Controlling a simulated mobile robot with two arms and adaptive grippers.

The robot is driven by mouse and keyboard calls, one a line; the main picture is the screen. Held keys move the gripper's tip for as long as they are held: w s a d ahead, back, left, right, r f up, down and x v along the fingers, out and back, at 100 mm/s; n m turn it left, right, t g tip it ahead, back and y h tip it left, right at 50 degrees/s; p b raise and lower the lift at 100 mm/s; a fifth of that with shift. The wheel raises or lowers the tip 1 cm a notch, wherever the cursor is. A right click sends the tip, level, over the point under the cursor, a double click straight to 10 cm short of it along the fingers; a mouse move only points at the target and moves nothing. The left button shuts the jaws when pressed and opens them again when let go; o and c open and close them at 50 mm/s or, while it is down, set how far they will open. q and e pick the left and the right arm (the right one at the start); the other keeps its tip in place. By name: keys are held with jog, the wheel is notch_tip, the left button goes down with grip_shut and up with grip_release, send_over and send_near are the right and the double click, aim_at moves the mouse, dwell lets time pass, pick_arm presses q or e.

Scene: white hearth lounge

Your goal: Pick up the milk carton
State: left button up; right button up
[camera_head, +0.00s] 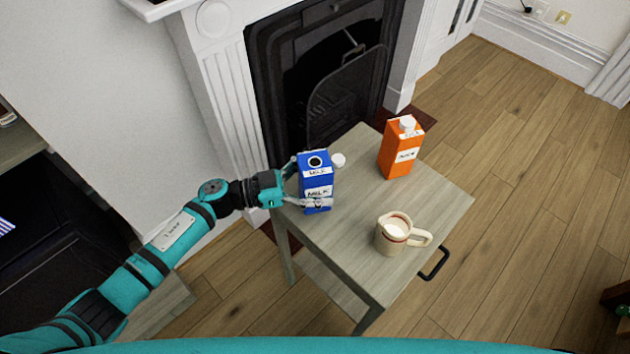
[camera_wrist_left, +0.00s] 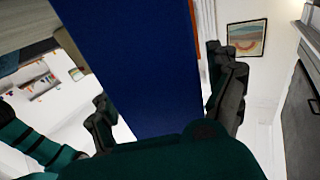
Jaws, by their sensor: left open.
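The blue milk carton (camera_head: 316,176) stands upright on the small grey-green wooden table (camera_head: 352,254), near its left edge. In the left wrist view the blue carton (camera_wrist_left: 135,65) fills the middle, between the two fingers (camera_wrist_left: 165,112). The fingers are open around it. I cannot tell whether either one touches it. My right gripper is not in view.
An orange carton (camera_head: 400,148) stands at the table's back right. A cream jug (camera_head: 394,233) with a handle, holding pale liquid, stands near the front right. The fireplace (camera_head: 325,80) is behind the table.

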aim_at(317, 168)
pick_arm(q)
jog(key=shift+c, duration=0.4)
jog(key=c, duration=1.6)
jog(key=shift+r, duration=0.1)
jog(key=shift+r, duration=0.8)
notch_tip(317, 168, up, 2)
jog(key=shift+r+p, duration=0.2)
jog(key=shift+p, duration=0.2)
jog(key=s+r, duration=0.1)
jog(key=s, duration=1.5)
jog(key=shift+a+p, duration=0.3)
jog(key=shift+a, duration=0.1)
